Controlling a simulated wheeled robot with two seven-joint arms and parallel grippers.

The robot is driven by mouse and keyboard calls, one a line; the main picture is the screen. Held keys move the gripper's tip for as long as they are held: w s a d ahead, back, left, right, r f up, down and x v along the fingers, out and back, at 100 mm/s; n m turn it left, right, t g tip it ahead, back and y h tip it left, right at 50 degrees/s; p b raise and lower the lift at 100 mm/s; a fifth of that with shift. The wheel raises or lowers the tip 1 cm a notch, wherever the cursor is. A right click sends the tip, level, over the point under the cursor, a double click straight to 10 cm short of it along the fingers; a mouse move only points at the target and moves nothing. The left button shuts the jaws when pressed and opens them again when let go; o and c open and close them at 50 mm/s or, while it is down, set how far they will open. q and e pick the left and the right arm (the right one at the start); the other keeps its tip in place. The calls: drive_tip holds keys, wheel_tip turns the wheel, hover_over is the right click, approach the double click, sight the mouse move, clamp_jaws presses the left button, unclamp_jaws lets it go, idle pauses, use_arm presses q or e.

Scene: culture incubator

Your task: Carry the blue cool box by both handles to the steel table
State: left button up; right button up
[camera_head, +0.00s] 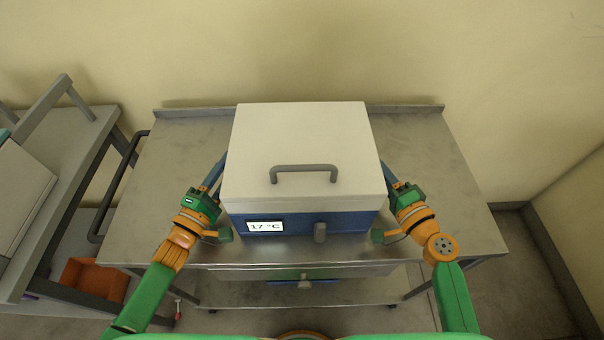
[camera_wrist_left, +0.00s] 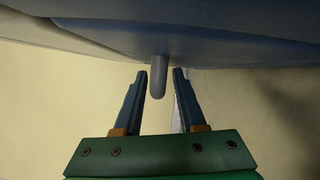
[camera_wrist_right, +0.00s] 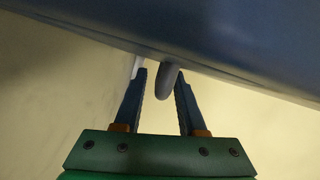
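The blue cool box (camera_head: 350,222) has a pale lid, a grey top handle and a display reading 17 °C. It is on the steel table (camera_head: 455,205), near the middle. My left gripper (camera_head: 217,172) is at its left side and my right gripper (camera_head: 388,175) at its right side. In the left wrist view, the open fingers stand on either side of a grey side handle (camera_wrist_left: 158,77), with gaps. In the right wrist view, the open fingers straddle the other handle (camera_wrist_right: 167,82), which is closer to the right finger. The fingertips are partly hidden in the head view.
A grey cart (camera_head: 75,130) with a dark push bar stands close at the left, with a pale box (camera_head: 20,195) on it and an orange bin (camera_head: 95,277) below. A lower shelf (camera_head: 350,292) is under the table. Walls are behind and at the right.

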use_arm(q)
clamp_jaws()
use_arm(e)
clamp_jaws()
idle(0.9)
